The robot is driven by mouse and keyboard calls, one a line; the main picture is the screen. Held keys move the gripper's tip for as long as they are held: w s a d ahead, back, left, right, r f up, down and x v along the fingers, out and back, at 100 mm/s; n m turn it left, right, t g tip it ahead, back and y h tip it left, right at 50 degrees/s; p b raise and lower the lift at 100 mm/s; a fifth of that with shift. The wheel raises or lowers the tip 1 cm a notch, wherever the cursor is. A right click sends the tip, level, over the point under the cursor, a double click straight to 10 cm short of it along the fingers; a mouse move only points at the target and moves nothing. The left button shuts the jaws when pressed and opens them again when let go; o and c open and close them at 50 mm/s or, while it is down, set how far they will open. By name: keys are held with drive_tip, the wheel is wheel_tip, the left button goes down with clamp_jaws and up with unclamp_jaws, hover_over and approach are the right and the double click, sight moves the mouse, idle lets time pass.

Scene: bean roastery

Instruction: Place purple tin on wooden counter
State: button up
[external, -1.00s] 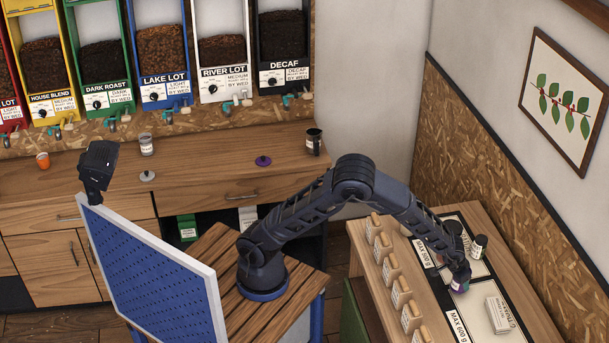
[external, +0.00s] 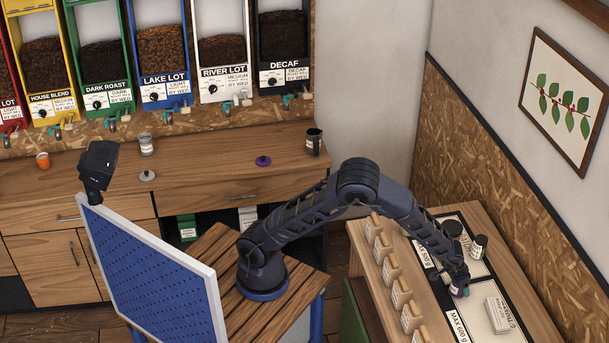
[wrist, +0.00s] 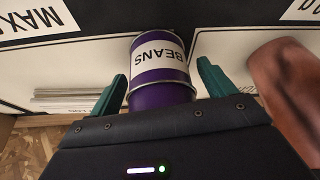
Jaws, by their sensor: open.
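The purple tin (wrist: 160,75), with a white "BEANS" label, is between the two teal fingers of my gripper (wrist: 160,92) in the wrist view. The fingers are open, one on each side of it, with a gap showing. In the external view only a bit of the purple tin (external: 460,291) shows under my gripper (external: 459,284), over the packing table at right; the gripper hides most of it. The wooden counter (external: 205,172) runs along the back wall below the bean dispensers.
The counter holds a glass jar (external: 146,145), a dark canister (external: 313,142), an orange cup (external: 43,160) and two lids, with bare wood between.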

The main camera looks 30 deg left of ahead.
drive_tip(key=v, duration=1.2)
drive_tip(key=w+a+r+n, duration=0.1)
drive_tip(key=w+a+r, duration=0.35)
drive_tip(key=a, duration=0.25)
drive_tip(key=w+a+r+n, duration=0.1)
drive_tip(key=w+a+r, duration=0.2)
drive_tip(key=w+a, duration=0.35)
drive_tip(key=w+a+r+n+g, duration=0.1)
drive_tip(key=a+r, duration=0.3)
drive_tip(key=a, duration=0.7)
drive_tip(key=w+a+r+n, duration=0.1)
drive_tip(key=a+r, duration=0.3)
drive_tip(key=a, duration=0.8)
drive_tip(key=s+a+r+n, duration=0.1)
drive_tip(key=s+a+r, duration=0.15)
drive_tip(key=a, duration=0.55)
drive_tip(key=s+a+r, duration=0.1)
drive_tip(key=s+a, duration=0.2)
drive_tip(key=a, duration=0.4)
drive_tip(key=s+a+n+t+y, duration=0.1)
drive_tip(key=s+a+y, duration=0.1)
drive_tip(key=s+a, duration=0.9)
drive_tip(key=shift+s+a+r+n+t+y, duration=0.35)
drive_tip(key=shift+s+r+n+t, duration=0.1)
drive_tip(key=shift+s, duration=0.3)
